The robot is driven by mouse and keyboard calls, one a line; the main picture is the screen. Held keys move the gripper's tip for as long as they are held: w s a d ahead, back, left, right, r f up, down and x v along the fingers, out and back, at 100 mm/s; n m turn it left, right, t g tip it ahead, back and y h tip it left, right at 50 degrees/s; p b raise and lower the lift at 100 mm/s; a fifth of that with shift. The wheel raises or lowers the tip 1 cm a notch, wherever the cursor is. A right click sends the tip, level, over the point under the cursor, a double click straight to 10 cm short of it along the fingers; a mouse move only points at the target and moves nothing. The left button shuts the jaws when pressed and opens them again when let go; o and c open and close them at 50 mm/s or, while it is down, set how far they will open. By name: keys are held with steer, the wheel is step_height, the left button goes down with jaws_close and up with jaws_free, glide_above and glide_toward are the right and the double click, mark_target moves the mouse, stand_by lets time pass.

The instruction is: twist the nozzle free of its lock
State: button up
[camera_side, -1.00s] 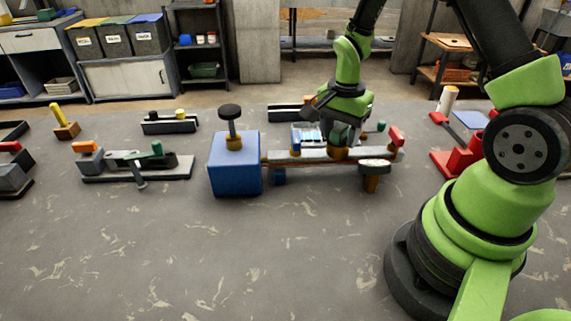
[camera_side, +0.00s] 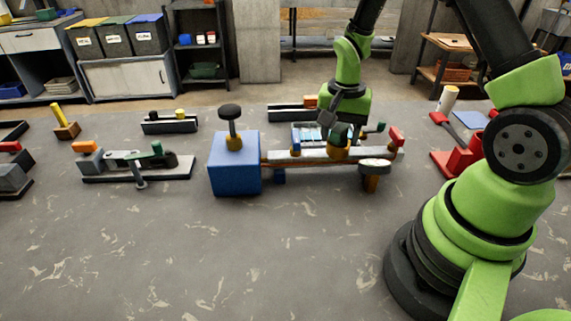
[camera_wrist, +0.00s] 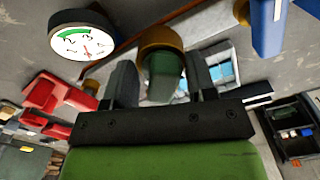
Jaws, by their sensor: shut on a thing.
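The nozzle is a dark green cylinder in a brass collar (camera_wrist: 160,38). In the wrist view the nozzle (camera_wrist: 164,80) stands between the two dark fingers of my gripper (camera_wrist: 163,84), which are shut on it. In the side view my gripper (camera_side: 341,132) is over the pale pipe (camera_side: 312,156), with the brass collar (camera_side: 338,152) just below the fingers. The fingers largely hide the nozzle there. I cannot tell whether the nozzle is still locked in the collar.
A round dial gauge (camera_wrist: 80,42) is close beside my gripper. A blue box (camera_side: 234,164) with a black knob stands at the pipe's left end, and a red part (camera_side: 397,136) at its right. Fixtures line the back; the front table is clear.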

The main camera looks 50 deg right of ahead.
mark_target(340, 127)
steer(key=shift+w+d+r, duration=0.1)
steer(key=shift+w+d, duration=0.05)
steer(key=shift+w, duration=0.15)
steer(key=shift+n, duration=1.1)
steer(key=shift+n, duration=0.9)
steer(key=o, duration=1.2)
steer(key=shift+s, duration=0.15)
steer(key=shift+r, duration=3.45)
